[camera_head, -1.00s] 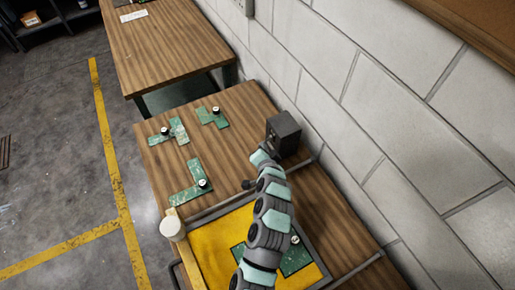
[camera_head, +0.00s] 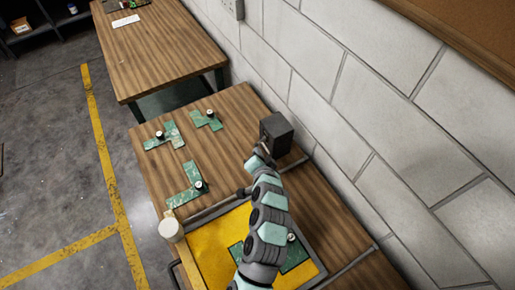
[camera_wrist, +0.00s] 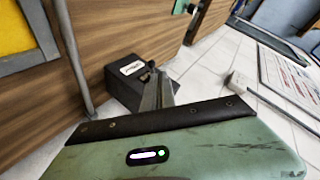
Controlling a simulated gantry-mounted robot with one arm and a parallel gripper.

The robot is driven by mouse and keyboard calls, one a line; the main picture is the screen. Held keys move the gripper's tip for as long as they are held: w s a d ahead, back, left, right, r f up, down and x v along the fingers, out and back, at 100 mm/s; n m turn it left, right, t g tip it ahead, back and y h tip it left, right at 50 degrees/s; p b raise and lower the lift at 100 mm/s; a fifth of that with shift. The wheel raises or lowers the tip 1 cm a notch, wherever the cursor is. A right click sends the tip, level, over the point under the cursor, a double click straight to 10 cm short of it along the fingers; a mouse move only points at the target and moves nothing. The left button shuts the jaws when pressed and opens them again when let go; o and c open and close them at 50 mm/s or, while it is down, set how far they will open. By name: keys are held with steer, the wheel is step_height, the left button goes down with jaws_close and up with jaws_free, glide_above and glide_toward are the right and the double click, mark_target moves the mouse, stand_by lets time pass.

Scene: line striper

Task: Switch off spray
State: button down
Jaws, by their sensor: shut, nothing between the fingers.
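A dark box (camera_head: 277,134) stands at the back edge of the wooden table, against the block wall. In the wrist view the box (camera_wrist: 125,98) carries a small white label-like plate with dark marks (camera_wrist: 132,68); a small dark part beside it is partly behind my fingers. My gripper (camera_head: 260,150) is at the near left side of the box. In the wrist view my gripper (camera_wrist: 152,72) is shut and empty, its tips at the box's face by the plate. I cannot tell whether they touch it. No spray is visible.
A yellow panel (camera_head: 208,250) in a grey frame lies below my arm, with a green piece (camera_head: 296,257) on it. Several green pieces with knobs, such as an L-shaped one (camera_head: 183,190), lie left of my gripper. A white cylinder (camera_head: 171,230) stands at the frame's left corner.

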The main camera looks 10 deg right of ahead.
steer(key=b+v, duration=0.1)
steer(key=v, duration=0.8)
steer(key=shift+s+a+f, duration=0.25)
steer(key=shift+s+a, duration=0.1)
steer(key=shift+a, duration=0.05)
